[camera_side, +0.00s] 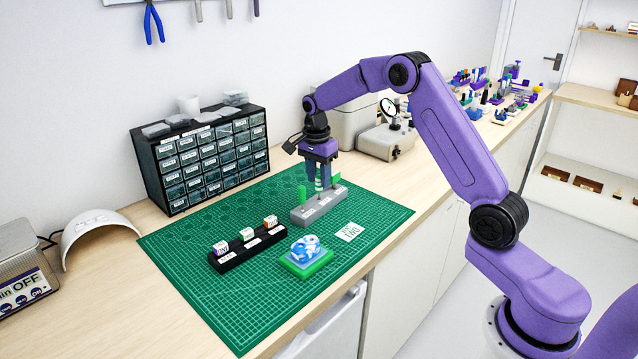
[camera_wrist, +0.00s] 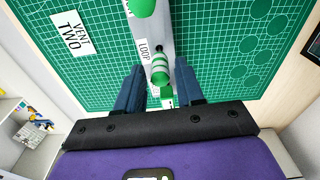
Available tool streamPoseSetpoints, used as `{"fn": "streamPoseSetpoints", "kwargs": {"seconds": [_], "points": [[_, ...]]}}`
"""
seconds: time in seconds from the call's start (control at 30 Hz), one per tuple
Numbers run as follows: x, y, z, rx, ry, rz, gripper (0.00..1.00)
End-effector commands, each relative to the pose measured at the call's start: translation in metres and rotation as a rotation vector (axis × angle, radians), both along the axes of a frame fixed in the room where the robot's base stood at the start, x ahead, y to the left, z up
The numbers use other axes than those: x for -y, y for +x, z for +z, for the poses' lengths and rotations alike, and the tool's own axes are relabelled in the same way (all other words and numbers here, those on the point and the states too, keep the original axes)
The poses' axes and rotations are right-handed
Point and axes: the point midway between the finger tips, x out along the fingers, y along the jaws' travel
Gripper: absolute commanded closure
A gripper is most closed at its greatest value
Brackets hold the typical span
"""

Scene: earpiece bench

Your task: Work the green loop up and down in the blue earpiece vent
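The loop tool (camera_wrist: 160,70), with a green-and-white banded handle, stands upright in a grey rack (camera_side: 318,207), beside a label reading LOOP in the wrist view. My gripper (camera_side: 318,186) points down over the rack, its two dark blue fingers on either side of this handle. In the wrist view the fingers (camera_wrist: 160,68) stand apart, with gaps seen beside the handle; the gripper looks open. The tool's lower end is hidden in the rack. The blue-and-white earpiece (camera_side: 305,247) sits on a green block (camera_side: 308,268) at the front of the mat, away from the gripper.
Other green-handled tools (camera_side: 302,195) stand in the rack on both sides. A black holder with small labelled boxes (camera_side: 224,262) lies left of the earpiece. A card reading VENT TWO (camera_side: 349,231) lies on the green mat (camera_side: 200,290). A drawer cabinet (camera_side: 170,165) stands behind.

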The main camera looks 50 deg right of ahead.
Motion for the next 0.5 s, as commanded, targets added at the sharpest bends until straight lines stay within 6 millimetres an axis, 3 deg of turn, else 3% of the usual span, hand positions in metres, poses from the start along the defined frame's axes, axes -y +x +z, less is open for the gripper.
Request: {"fn": "streamPoseSetpoints", "kwargs": {"seconds": [0.17, 0.4, 0.5], "points": [[-0.0001, -0.0001, 0.0, 0.0, 0.0, 0.0, 0.63], [-0.0002, -0.0001, 0.0002, 0.0, 0.0, 0.0, 1.0], [-0.0002, 0.0, 0.0003, 0.0, 0.0, 0.001, 1.0]]}}
